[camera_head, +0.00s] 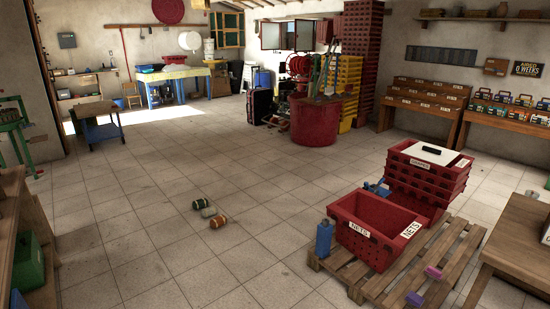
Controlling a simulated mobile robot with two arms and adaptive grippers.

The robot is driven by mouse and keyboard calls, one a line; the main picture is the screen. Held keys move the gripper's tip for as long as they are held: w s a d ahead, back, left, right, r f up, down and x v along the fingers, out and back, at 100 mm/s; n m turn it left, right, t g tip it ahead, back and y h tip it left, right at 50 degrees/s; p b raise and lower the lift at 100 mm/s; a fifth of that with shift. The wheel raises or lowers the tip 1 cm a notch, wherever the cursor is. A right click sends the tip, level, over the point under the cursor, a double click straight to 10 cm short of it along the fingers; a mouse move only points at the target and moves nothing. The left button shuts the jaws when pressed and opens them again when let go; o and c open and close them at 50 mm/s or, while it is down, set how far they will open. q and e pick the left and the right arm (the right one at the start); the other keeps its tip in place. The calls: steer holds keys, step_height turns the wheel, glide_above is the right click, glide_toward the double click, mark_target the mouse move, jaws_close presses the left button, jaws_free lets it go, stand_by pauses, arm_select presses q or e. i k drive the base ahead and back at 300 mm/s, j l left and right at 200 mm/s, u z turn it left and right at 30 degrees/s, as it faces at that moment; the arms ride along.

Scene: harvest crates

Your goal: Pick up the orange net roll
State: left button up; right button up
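Three small rolls lie close together on the tiled floor, left of the pallet. The nearest is the orange net roll (218,221), on its side with a pale end or band. Just behind it lies a pale grey-green roll (208,212), and behind that a dark green roll (200,203). Whether they touch is hard to tell at this size. Neither of my grippers shows in the head view, so I cannot see whether either one is open or shut.
A red crate labelled NETS (372,243) stands on a wooden pallet (440,250), beside stacked red crates (425,180). A blue container (324,237) and purple rolls (433,272) are near it. Wooden tables stand at right and left. Floor around the rolls is clear.

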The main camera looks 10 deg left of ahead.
mark_target(219, 221)
steer(key=i+j+u, duration=0.3)
steer(key=i, duration=0.55)
steer(key=i+u, duration=0.3)
steer(key=i, duration=2.4)
steer(key=l, duration=0.1)
